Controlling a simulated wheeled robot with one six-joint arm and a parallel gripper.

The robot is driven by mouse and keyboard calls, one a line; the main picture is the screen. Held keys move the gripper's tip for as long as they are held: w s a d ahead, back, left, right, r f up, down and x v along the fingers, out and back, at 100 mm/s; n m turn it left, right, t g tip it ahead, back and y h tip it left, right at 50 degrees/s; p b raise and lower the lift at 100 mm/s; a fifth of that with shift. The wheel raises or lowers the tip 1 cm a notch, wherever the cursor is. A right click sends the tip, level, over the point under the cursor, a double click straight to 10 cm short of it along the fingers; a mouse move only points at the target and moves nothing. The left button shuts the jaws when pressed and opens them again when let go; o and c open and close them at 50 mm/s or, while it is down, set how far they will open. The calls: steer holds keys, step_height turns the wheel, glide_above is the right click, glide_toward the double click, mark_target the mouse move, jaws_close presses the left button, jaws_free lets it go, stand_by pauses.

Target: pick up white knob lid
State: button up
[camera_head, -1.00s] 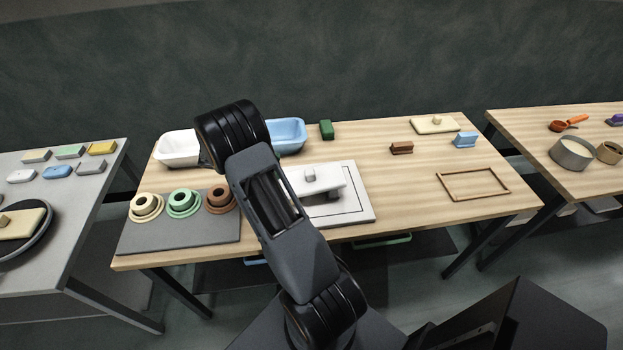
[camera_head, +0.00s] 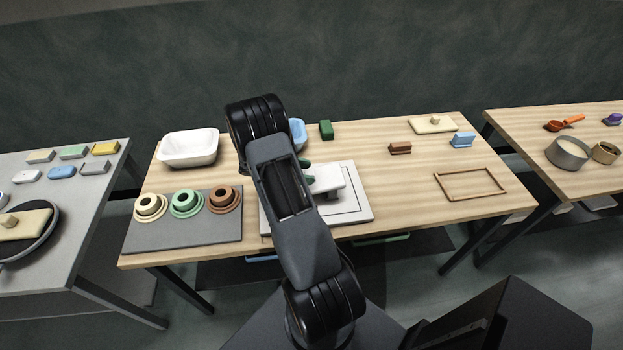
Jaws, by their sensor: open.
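The white knob lid (camera_head: 331,180) is a pale slab with rounded edges over the white outlined board (camera_head: 365,208) in the middle of the main table. My arm covers its left part. My gripper (camera_head: 308,172) is mostly hidden behind my arm. Two dark green pieces that look like its fingertips show at the lid's left part, near where its knob is. They look apart, so it is open. The knob is now hidden, and I cannot tell whether the fingers touch it.
A white basin (camera_head: 188,148) and a partly hidden blue basin (camera_head: 297,133) stand behind. A grey mat (camera_head: 180,235) with ringed pieces lies left. A green block (camera_head: 326,130), brown block (camera_head: 400,148) and wooden frame (camera_head: 470,184) lie around.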

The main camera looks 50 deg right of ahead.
steer(key=shift+s+d, duration=0.1)
steer(key=shift+d, duration=0.05)
jaws_close()
stand_by(0.5)
